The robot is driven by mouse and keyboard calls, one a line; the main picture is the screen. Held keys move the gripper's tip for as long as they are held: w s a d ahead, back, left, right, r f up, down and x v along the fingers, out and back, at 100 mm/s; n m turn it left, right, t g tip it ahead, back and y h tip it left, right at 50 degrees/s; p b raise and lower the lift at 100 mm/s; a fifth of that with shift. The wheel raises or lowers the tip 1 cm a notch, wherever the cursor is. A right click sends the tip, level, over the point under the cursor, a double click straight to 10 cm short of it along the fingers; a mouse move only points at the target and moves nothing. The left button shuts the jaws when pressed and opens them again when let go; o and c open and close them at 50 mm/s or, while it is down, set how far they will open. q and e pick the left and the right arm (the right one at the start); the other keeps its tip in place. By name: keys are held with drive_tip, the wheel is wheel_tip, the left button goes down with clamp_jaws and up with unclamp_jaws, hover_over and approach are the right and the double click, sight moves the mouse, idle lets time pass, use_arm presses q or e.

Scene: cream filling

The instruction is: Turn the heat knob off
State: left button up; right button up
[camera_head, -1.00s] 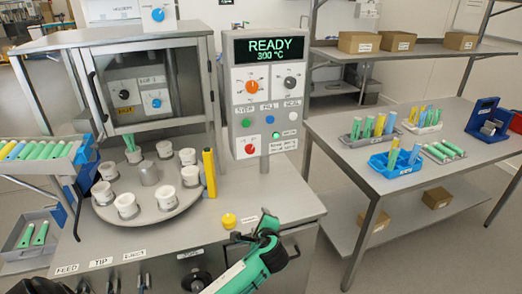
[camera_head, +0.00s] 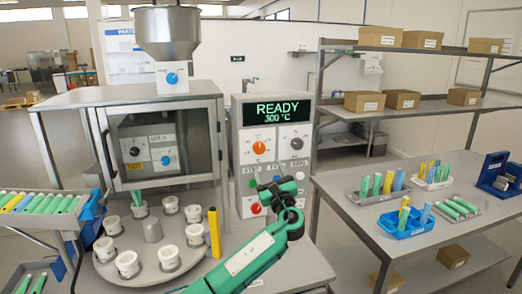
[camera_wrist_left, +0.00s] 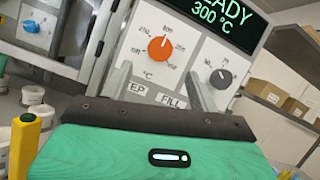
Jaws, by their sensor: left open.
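The heat knob is an orange dial (camera_head: 259,147) marked °C, at the upper left of the control panel (camera_head: 237,132). It also shows large in the left wrist view (camera_wrist_left: 160,49), with its white pointer toward the top of its scale. The display (camera_head: 279,112) reads READY 300 °C. My left gripper (camera_head: 266,194) is in front of the panel, below the orange knob in the head view. In the left wrist view its two fingers (camera_wrist_left: 159,80) are spread, with the knob between and beyond them. The gripper is empty and apart from the knob. My right gripper is not in view.
Labelled buttons are partly hidden by my gripper. A round turntable (camera_head: 127,274) with white cups and a yellow upright post (camera_head: 214,232) stand to the left.

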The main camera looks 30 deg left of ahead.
sight(260, 150)
use_arm(q)
drive_tip(key=p+x, duration=0.2)
drive_tip(key=x, duration=0.5)
drive_tip(key=shift+r, duration=0.1)
drive_tip(key=shift+x, duration=0.9)
drive_tip(key=shift+f, duration=0.2)
drive_tip(key=c, duration=1)
